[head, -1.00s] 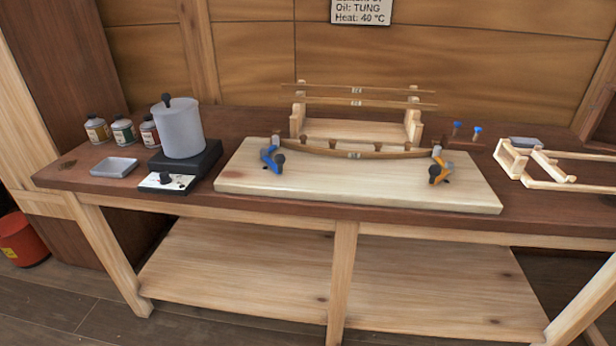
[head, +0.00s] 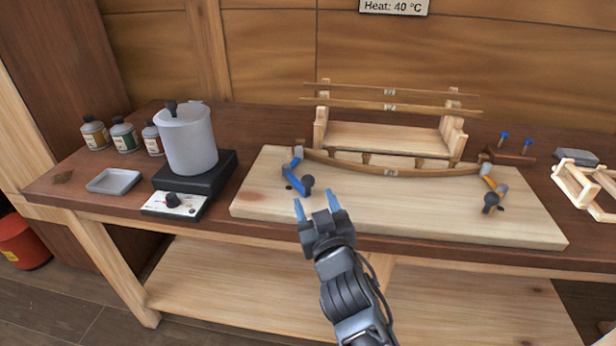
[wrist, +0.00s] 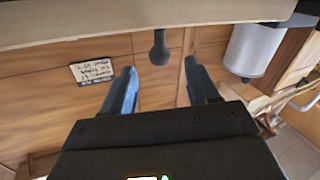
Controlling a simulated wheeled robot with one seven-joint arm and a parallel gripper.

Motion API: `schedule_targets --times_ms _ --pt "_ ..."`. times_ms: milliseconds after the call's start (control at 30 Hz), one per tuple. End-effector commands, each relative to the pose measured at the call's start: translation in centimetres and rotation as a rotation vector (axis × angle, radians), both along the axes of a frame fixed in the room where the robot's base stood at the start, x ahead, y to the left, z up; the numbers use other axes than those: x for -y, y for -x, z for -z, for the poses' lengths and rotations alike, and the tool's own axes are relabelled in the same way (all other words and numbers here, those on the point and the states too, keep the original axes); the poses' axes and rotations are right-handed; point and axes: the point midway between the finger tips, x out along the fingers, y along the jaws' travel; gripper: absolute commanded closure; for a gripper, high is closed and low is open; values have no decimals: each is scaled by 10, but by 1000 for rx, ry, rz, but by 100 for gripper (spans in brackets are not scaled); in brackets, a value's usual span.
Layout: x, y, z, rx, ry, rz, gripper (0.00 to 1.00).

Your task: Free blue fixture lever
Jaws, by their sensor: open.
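The blue fixture lever (head: 293,180) stands at the left end of the board (head: 400,225), beside the left end of a thin curved wooden strip (head: 400,165). Its dark knob (head: 308,181) points toward the front. In the wrist view, which looks upside down, the knob (wrist: 159,48) hangs below the board edge (wrist: 120,22), between the lines of the two fingers. My gripper (head: 316,201) is open and empty, just in front of the lever and apart from it. An orange lever (head: 489,190) with a dark knob stands at the strip's right end.
A grey pot (head: 188,140) on a hot plate (head: 200,172) stands left of the board. A grey tray (head: 114,181) and several bottles (head: 124,135) are further left. A wooden rack (head: 385,138) is behind the strip. A wooden frame (head: 590,188) lies at the right.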

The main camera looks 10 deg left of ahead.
Motion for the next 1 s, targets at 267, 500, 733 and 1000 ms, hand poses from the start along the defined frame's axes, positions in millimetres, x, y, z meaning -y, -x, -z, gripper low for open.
schedule_targets --times_ms 267,500,733,1000 --pt "-12 -32 0 1 -1 0 41" --pt "-22 -61 0 2 -1 0 41" --pt "-25 -71 0 0 -1 1 41" --pt "-25 -71 0 0 -1 1 45"
